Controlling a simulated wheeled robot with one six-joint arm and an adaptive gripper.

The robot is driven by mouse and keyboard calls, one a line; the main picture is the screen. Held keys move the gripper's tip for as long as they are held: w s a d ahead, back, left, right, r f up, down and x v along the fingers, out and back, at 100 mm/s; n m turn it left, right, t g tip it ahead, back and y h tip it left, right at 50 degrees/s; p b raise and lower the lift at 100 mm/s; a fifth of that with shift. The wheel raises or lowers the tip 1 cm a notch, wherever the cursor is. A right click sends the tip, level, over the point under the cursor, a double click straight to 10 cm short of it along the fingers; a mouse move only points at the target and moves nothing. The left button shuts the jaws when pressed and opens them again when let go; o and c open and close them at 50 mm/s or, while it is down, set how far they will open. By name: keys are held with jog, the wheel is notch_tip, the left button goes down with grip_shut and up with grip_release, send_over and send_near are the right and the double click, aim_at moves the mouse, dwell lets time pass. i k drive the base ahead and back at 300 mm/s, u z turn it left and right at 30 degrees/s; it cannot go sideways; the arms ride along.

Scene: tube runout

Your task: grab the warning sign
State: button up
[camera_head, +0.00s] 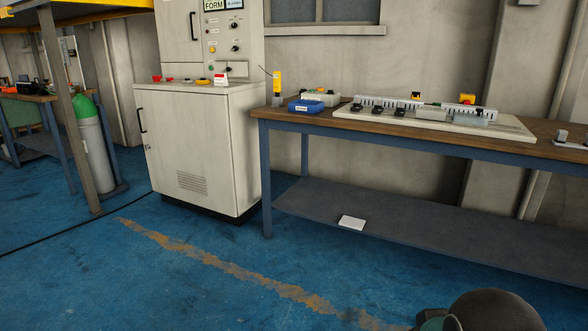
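No clear warning sign can be made out. A small red-and-white card (220,80) stands on the ledge of the pale control cabinet, too small to read. A flat white piece (351,222) lies on the lower shelf of the bench, with no readable marking. I cannot tell whether either is the warning sign. A dark rounded part of my own arm shows at the bottom right edge. My gripper is not in view.
The pale control cabinet (195,150) stands left of the wood-topped bench (300,119). The bench carries a blue case (304,107), a yellow upright device (277,83) and a long board with modules (430,115). A green-topped cylinder (93,150) stands left. The blue floor (200,275) in front is clear.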

aim_at(220, 79)
jog(key=u, duration=0.15)
jog(key=i, duration=2.1)
jog(key=u, duration=0.85)
jog(key=i, duration=1.7)
jog(key=u, duration=0.55)
